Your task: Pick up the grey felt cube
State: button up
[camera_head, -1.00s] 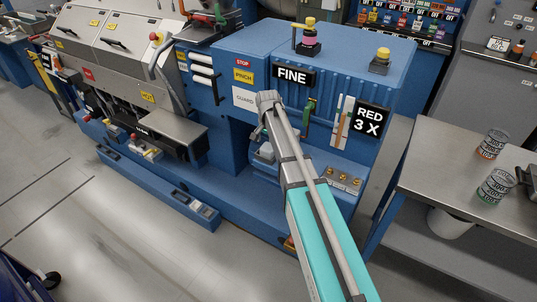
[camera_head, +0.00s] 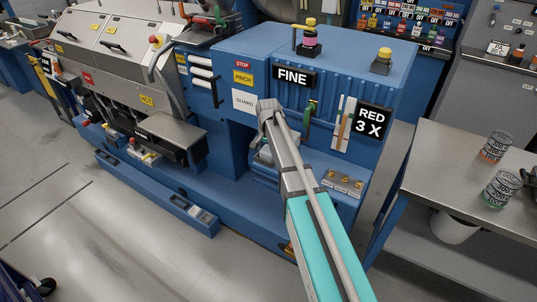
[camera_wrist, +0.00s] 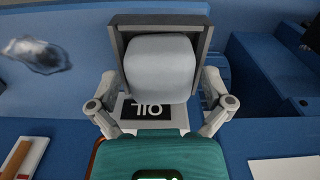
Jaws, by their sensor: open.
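A pale grey block with rounded edges, which looks like the felt cube (camera_wrist: 160,62), sits in a dark grey open-topped holder (camera_wrist: 160,20) in the wrist view. A black label reading OIL, upside down in this view, is on the near side below the cube. My gripper (camera_wrist: 160,84) is open, with one finger to the left of the cube and one to the right. Gaps show at both sides, and I cannot tell whether the fingertips reach cube height. In the head view my arm hides most of this spot, and the cube cannot be made out there.
The blue machine (camera_head: 240,45) with FINE and RED 3 X signs rises around the work spot. A shelf with several brass-coloured fittings (camera_head: 344,184) lies right of my arm. A steel table (camera_head: 440,165) with two cans stands at the right.

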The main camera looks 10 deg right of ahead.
jog(key=c, duration=0.9)
jog(key=shift+r, duration=0.1)
notch_tip(320, 180, up, 2)
jog(key=shift+p, duration=1.15)
jog(key=s+r+p, duration=0.3)
jog(key=s, duration=0.1)
jog(key=s+r+p, duration=0.4)
jog(key=s, duration=0.1)
jog(key=s+r+p, duration=0.3)
jog(key=s, duration=0.2)
jog(key=shift+d+r+p, duration=0.1)
jog(key=shift+r+p, duration=0.25)
jog(key=shift+r, duration=0.05)
